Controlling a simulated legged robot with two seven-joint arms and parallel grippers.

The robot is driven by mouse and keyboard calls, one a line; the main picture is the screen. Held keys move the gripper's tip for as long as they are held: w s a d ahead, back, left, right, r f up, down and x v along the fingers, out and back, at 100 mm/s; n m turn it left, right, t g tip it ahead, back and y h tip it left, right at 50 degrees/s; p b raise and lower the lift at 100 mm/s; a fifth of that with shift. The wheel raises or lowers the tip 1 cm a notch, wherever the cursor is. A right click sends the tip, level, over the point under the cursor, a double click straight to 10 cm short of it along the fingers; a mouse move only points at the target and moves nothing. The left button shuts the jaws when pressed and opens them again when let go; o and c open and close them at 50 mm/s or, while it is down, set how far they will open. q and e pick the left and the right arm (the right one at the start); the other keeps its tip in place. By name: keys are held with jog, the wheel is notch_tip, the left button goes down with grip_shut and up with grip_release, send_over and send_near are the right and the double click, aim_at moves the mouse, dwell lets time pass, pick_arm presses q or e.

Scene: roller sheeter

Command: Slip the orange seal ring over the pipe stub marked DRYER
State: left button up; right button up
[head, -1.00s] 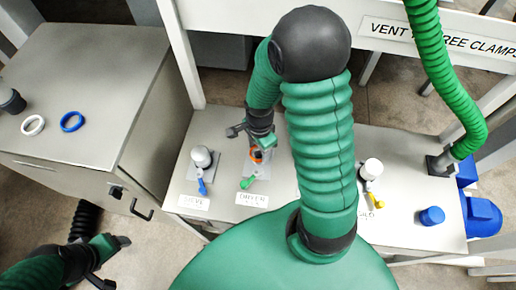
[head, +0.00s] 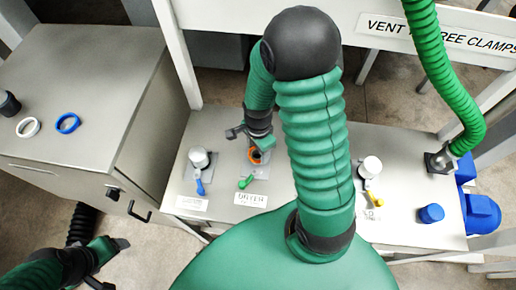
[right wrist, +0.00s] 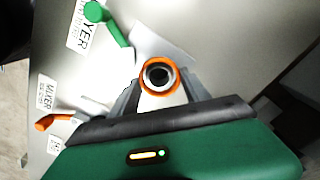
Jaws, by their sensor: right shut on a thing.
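The orange seal ring (right wrist: 159,76) is between the fingertips of my right gripper (right wrist: 160,92), which is shut on it. In the right wrist view, the round dark opening of the DRYER pipe stub (right wrist: 159,75) shows inside the ring. I cannot tell how far down the ring sits around the stub. In the head view the ring (head: 255,156) shows just below my right gripper (head: 250,147), above the DRYER label (head: 250,199). My left gripper (head: 112,262) is open and empty at the lower left, away from the bench.
A green lever (right wrist: 108,23) is beside the DRYER stub. Capped stubs with a blue lever (head: 200,187) and a yellow lever (head: 374,197) stand to either side. A white ring (head: 28,127) and a blue ring (head: 68,123) lie on the left cabinet. A green hose (head: 440,80) hangs at right.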

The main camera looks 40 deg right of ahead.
jog(key=o, duration=1.5)
jog(key=shift+o, duration=0.2)
jog(key=shift+r, duration=0.1)
notch_tip(320, 180, up, 17)
jog(key=p, duration=0.2)
jog(key=shift+f, duration=0.2)
